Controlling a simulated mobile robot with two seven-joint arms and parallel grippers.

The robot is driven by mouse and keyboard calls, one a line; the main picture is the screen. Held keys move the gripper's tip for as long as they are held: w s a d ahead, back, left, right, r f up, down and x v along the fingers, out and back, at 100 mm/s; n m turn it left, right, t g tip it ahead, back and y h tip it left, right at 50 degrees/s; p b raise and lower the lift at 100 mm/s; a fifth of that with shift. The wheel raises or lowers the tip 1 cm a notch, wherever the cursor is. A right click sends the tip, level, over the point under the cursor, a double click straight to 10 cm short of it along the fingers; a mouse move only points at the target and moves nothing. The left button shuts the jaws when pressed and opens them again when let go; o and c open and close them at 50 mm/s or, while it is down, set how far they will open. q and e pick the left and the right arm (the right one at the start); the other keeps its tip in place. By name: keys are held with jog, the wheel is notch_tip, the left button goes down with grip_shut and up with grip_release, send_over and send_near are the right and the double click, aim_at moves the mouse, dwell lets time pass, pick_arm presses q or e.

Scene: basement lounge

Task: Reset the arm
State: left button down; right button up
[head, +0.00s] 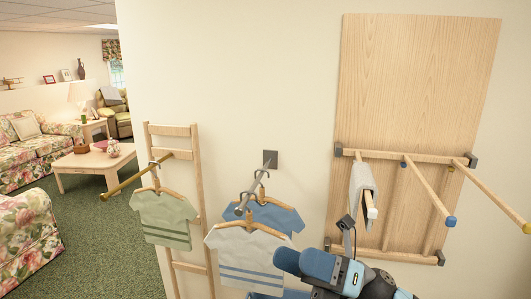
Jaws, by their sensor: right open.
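My right gripper (346,236) is at the lower middle of the head view, in front of the wall and below the rail that carries a grey cloth (362,180). It is open, and I see nothing held in it. Blue and dark links of my right arm show at the bottom edge. A white striped shirt (248,258) and a blue shirt (277,216) hang on hangers from a grey wall rod (252,189), left of the gripper. My left gripper is not in view.
A wooden rack (200,200) holds a green shirt (164,217) on a peg. A wooden wall panel (415,85) has several rails jutting out at right, with blue and yellow tips. A coffee table (70,162) and floral sofas (45,150) stand at far left. Green carpet there is open.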

jog(key=w+d+f+m+t+h+p, duration=0.1)
jog(key=d+f+m+t+h, duration=0.4)
jog(key=f+m+t, duration=0.75)
jog(key=d+f+m+t+h+p, duration=0.15)
jog(key=f+m+t+h, duration=0.55)
jog(key=m, duration=1.1)
jog(key=s+d+f+m+g+h, duration=0.3)
jog(key=s+f+m, duration=0.3)
jog(key=s+f, duration=0.2)
jog(key=s+d+f+m+g+h, duration=0.4)
jog(key=s+f, duration=0.4)
jog(key=f, duration=0.4)
jog(key=shift+s+d+f+m+h+p, duration=0.2)
jog(key=shift+d+m+h+p, duration=0.25)
jog(key=shift+m+h, duration=0.7)
jog(key=shift+w+y, duration=0.1)
jog(key=shift+y, duration=0.15)
